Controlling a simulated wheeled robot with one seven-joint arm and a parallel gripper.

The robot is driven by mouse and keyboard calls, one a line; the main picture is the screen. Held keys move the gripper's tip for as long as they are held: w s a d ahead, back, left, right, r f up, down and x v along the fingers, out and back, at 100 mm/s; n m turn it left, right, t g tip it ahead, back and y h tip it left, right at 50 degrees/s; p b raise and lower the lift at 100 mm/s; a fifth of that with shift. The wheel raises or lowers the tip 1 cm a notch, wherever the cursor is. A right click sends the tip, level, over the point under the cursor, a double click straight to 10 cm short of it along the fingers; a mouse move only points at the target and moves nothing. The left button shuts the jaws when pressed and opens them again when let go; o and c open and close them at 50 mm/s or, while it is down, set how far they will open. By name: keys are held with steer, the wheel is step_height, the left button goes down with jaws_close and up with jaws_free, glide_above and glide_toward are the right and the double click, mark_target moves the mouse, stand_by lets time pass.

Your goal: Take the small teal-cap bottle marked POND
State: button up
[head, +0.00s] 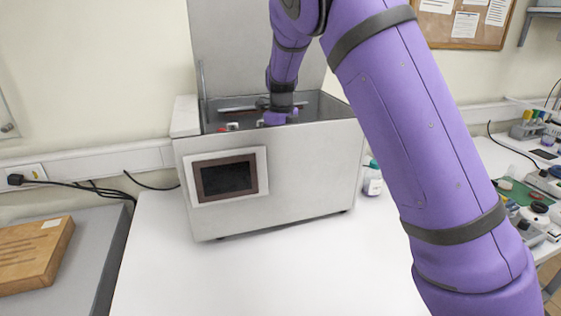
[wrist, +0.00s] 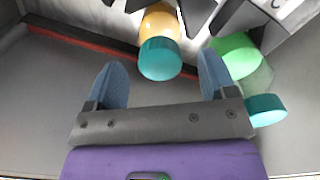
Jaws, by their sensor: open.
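My gripper (wrist: 162,66) is open inside a metal tank (head: 300,152), its two blue fingers apart with nothing held. In the wrist view, a small bottle with a teal cap (wrist: 160,60) and amber contents lies just beyond the fingertips, in line with the gap between them. A second teal cap (wrist: 264,110) on a clear greenish bottle is right of the right finger, near a bright green round piece (wrist: 236,54). No label reading POND is legible. In the head view, another teal-capped bottle (head: 372,182) stands on the bench right of the tank.
The tank's wall hides most of my gripper in the head view. Its raised lid (head: 232,50) stands behind. Dark angled metal parts (wrist: 215,16) lie beyond the bottles. The white bench (head: 255,275) is clear in front. A wooden block (head: 35,255) lies at left.

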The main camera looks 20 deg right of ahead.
steer(key=shift+w+f, duration=0.1)
steer(key=shift+f, duration=1.4)
steer(key=c, duration=1.1)
steer(key=shift+c, duration=0.2)
